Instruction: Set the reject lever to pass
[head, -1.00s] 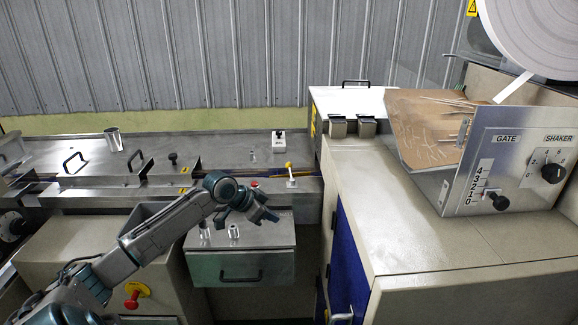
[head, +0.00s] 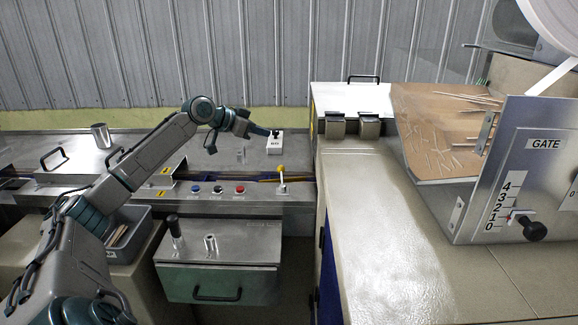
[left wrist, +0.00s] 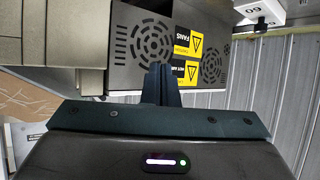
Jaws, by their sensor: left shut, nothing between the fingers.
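A small lever with a yellow knob (head: 281,169) stands on a white base beside the conveyor channel. It looks nearly upright, and I cannot read a label on it. A white box (head: 274,146) with a dark knob or switch on top stands farther back on the steel deck; its lettering is too small to read. My left gripper (head: 266,131) is shut and empty, reaching in from the left above the deck, in front of or close to the white box's top. Whether it touches is unclear. In the left wrist view its fingers (left wrist: 161,84) are together. My right gripper is out of view.
Blue, black and red buttons (head: 218,190) line the front rail. A steel drawer unit (head: 218,283) stands below, with a grey bin (head: 128,250) of sticks to its left. A hopper (head: 440,130) with a gate dial is at right. The wrist view shows a dark fan housing (left wrist: 125,50).

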